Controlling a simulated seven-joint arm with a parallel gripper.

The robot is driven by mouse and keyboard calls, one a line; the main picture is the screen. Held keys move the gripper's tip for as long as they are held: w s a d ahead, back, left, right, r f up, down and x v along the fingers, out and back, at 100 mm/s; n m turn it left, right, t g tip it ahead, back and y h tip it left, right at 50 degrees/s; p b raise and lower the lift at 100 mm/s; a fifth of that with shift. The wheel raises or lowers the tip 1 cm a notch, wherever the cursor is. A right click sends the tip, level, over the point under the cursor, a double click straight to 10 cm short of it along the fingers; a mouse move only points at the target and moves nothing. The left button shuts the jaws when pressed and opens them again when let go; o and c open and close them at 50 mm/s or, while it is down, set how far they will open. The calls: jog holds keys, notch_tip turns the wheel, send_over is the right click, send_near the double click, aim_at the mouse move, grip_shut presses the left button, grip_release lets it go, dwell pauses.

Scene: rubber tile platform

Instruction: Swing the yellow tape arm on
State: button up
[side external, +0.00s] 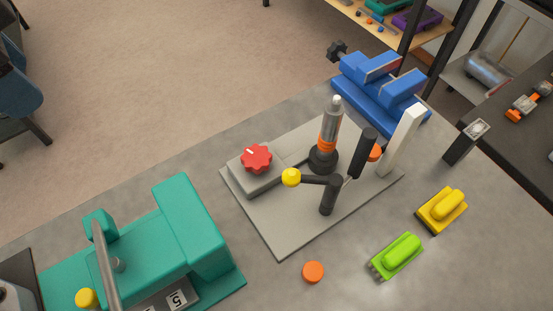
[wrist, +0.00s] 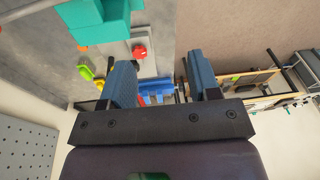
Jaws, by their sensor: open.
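In the side external view, a short black post (side external: 328,197) stands on a grey base plate (side external: 282,231). A thin dark arm (side external: 316,180) reaches left from it and ends in a yellow ball (side external: 291,177), close to a red knob (side external: 256,158). I cannot make out tape on this arm. A silver, orange and black upright cylinder (side external: 329,133) stands behind it. The red knob also shows in the wrist view (wrist: 139,51). My gripper (wrist: 160,58) is open and empty in the wrist view, apart from the fixture. It is outside the side view.
A teal machine (side external: 187,232) stands at left front. A blue vise (side external: 378,92) is behind the plate. A white post (side external: 402,141) stands at its right. Yellow (side external: 442,209) and green (side external: 397,255) brushes and an orange disc (side external: 313,271) lie in front on the grey bench.

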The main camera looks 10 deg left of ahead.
jog(key=w+d+f+m, duration=0.2)
jog(key=d+f+m, duration=0.15)
jog(key=d, duration=0.65)
jog(key=m, duration=0.8)
send_near(292, 174)
jog(key=f, duration=0.3)
jog(key=w+f, duration=0.1)
jog(key=f, duration=0.6)
jog(key=shift+w+d, duration=0.15)
jog(key=shift+w, duration=0.2)
grip_shut()
